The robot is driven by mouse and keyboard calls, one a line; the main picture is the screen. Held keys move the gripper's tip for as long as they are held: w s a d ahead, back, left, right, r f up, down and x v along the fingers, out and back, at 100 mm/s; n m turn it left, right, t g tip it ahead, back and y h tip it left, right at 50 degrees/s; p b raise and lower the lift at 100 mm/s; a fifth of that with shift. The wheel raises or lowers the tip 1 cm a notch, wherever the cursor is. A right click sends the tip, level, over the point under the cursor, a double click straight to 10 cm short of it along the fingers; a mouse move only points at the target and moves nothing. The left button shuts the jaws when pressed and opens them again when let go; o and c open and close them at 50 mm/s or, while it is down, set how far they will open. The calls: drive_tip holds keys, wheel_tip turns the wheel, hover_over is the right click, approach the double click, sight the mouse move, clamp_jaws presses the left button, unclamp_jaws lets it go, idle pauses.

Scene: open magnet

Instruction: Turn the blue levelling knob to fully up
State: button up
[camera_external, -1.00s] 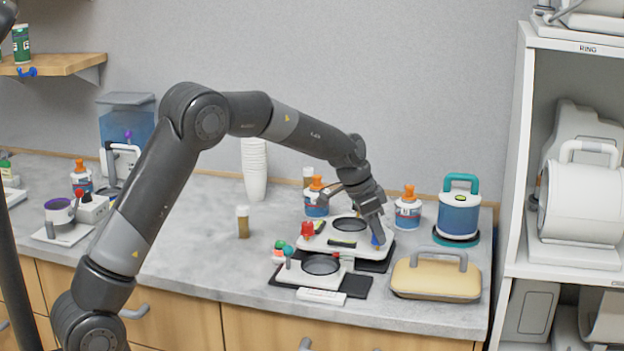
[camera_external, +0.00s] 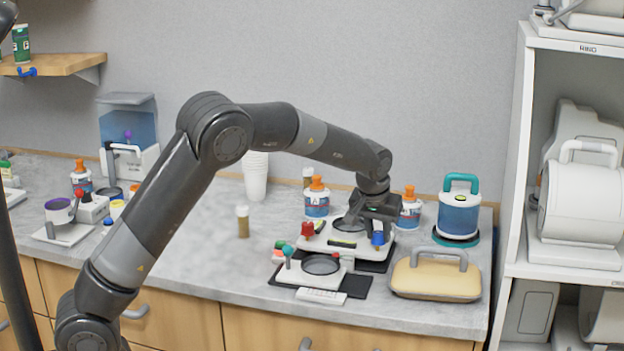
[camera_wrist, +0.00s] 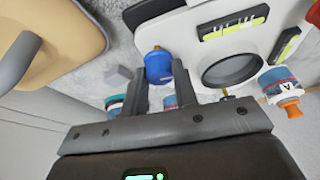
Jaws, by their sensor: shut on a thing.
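The blue levelling knob (camera_external: 377,239) is at the right front corner of a white device (camera_external: 322,243) with a round black-rimmed opening. My gripper (camera_external: 377,227) is at the knob from above and behind. In the wrist view the blue knob (camera_wrist: 158,67) sits between the tips of my two fingers, and my gripper (camera_wrist: 158,78) is shut on it. Two green bubble levels, one of them near the top (camera_wrist: 233,23), lie on the white plate. The knob's height setting cannot be read.
A red knob (camera_external: 307,229) stands at the device's left. A second white device (camera_external: 310,274) is in front. A yellow case (camera_external: 435,280) lies to the right, a blue canister (camera_external: 459,214) behind it. Orange-capped bottles (camera_external: 317,200) stand behind the device.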

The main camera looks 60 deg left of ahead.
drive_tip(key=n+g, duration=0.1)
drive_tip(key=n, duration=0.1)
drive_tip(key=n+y, duration=0.1)
drive_tip(key=n, duration=0.2)
drive_tip(key=shift+w+n+g+y, duration=0.15)
drive_tip(key=shift+n+g+y, duration=0.15)
drive_tip(key=shift+g, duration=0.1)
drive_tip(key=n+g, duration=0.1)
drive_tip(key=n, duration=0.1)
drive_tip(key=n+g, duration=0.1)
drive_tip(key=n, duration=0.2)
drive_tip(key=shift+w, duration=0.1)
drive_tip(key=n+g, duration=0.1)
drive_tip(key=n, duration=0.2)
drive_tip(key=n+g, duration=0.1)
drive_tip(key=n, duration=0.1)
drive_tip(key=shift+w+a+f+n, duration=0.1)
drive_tip(key=shift+n, duration=0.3)
drive_tip(key=n+g, duration=0.1)
drive_tip(key=n, duration=0.1)
drive_tip(key=n+h, duration=0.1)
drive_tip(key=n, duration=0.2)
drive_tip(key=shift+w+a+n+g+h, duration=0.1)
drive_tip(key=shift+n+g+h, duration=0.2)
drive_tip(key=shift+g, duration=0.1)
drive_tip(key=o, duration=1)
